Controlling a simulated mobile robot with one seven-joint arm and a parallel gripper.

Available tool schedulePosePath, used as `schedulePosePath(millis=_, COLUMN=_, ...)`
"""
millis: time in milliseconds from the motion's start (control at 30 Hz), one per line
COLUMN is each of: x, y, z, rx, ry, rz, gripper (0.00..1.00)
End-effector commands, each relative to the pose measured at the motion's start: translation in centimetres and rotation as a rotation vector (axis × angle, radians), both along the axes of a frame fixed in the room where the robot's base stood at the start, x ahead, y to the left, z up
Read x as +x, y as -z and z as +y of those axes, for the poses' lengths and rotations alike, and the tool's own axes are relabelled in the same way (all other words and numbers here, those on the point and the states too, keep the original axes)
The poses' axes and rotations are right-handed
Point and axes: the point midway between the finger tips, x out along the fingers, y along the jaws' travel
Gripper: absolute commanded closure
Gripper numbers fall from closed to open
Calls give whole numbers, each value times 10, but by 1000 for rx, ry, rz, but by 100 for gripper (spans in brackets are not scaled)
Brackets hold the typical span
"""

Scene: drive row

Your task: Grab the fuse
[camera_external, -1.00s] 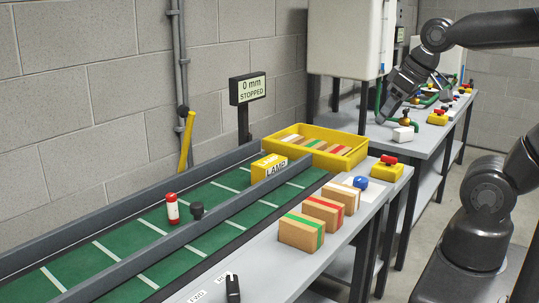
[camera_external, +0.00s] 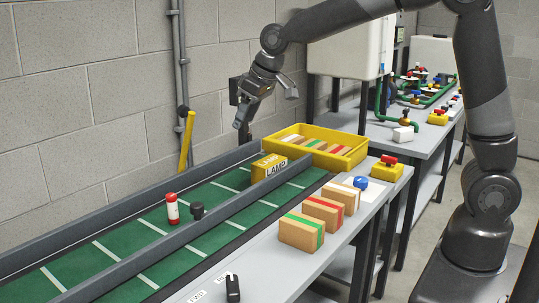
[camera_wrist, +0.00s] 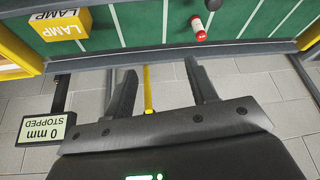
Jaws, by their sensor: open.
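The fuse is most likely the small red and white cylinder (camera_external: 172,208), standing upright on the green conveyor belt (camera_external: 125,232). In the wrist view the cylinder (camera_wrist: 197,27) shows near the top edge, beyond my fingertips. My gripper (camera_external: 242,127) is in the air above the far rail of the conveyor, by the display sign, to the right of the cylinder and well apart from it. In the wrist view my gripper (camera_wrist: 160,70) has its two fingers spread with nothing between them.
A yellow LAMP box (camera_external: 269,167) stands on the belt, with a yellow crate (camera_external: 345,162) behind it. A black knob (camera_external: 197,211) is at the near rail beside the cylinder. A yellow lever (camera_external: 187,141) rises behind the far rail. Several cartons line the near ledge.

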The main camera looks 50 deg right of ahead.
Motion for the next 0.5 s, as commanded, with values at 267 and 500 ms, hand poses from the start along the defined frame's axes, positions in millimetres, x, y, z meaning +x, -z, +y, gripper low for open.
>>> schedulePosePath(millis=267, x=72, y=72, z=68, rx=-11, ry=-70, rz=20, gripper=48)
schedulePosePath(millis=500, x=108, y=131, z=116, rx=-20, ry=-117, rz=26, gripper=48)
